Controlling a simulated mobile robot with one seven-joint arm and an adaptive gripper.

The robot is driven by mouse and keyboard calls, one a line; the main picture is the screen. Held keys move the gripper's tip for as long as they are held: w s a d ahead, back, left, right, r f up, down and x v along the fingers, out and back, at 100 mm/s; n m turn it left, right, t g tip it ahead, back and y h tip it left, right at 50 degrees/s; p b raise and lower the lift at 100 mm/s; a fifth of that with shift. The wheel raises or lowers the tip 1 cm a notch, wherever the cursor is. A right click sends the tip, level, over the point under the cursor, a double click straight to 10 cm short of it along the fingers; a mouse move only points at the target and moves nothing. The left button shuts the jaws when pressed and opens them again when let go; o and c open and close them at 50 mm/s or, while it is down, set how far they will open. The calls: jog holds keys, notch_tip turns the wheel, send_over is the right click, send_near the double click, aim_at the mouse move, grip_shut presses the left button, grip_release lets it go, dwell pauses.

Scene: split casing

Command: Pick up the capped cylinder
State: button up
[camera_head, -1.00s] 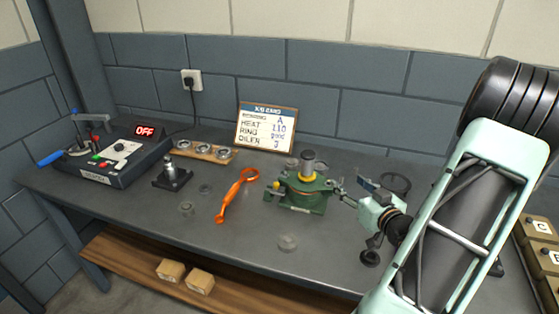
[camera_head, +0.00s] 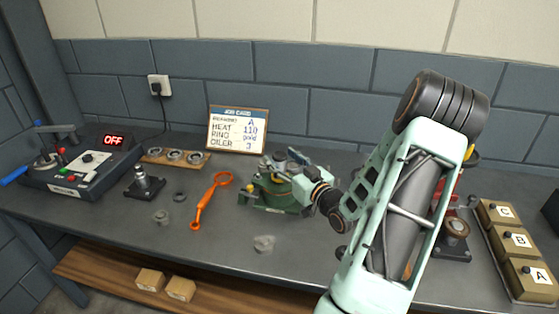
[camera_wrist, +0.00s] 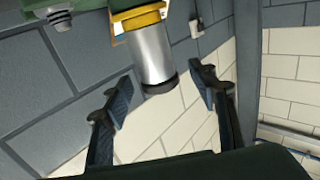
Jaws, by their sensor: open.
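The capped cylinder (camera_wrist: 150,50) shows in the wrist view as a silver cylinder with a dark cap. It stands in a yellow collar (camera_wrist: 138,18) on the green casing. In the head view the green casing (camera_head: 262,197) sits mid-table, and my gripper largely hides the cylinder there. My gripper (camera_wrist: 162,92) is open, with one finger on each side of the capped end in the wrist view. A gap shows between each finger and the cylinder, and I see no contact. My gripper (camera_head: 290,165) is over the casing in the head view.
An orange tool (camera_head: 209,202) lies left of the casing. A black stand (camera_head: 145,184) and a control box reading OFF (camera_head: 78,172) are farther left. A sign (camera_head: 237,130) stands behind. Labelled boxes (camera_head: 516,240) are at the right. The table front is mostly clear.

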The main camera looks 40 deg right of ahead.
jog(key=shift+w, duration=0.75)
jog(key=c, duration=1.4)
jog(key=shift+r, duration=0.15)
jog(key=shift+d+r, duration=0.1)
jog(key=shift+r, duration=0.5)
jog(key=shift+s+a+r+b, duration=0.5)
jog(key=shift+s+a+r, duration=0.6)
jog(key=shift+s+r, duration=0.9)
jog(key=shift+s+a+r+b, duration=0.45)
jog(key=shift+s+a+r, duration=0.7)
jog(key=shift+s+r, duration=0.85)
jog(key=shift+s+a+r+b, duration=0.5)
jog(key=shift+s+a+r, duration=0.6)
jog(key=shift+s+r, duration=0.85)
jog(key=shift+s+f, duration=0.2)
jog(key=shift+s, duration=0.05)
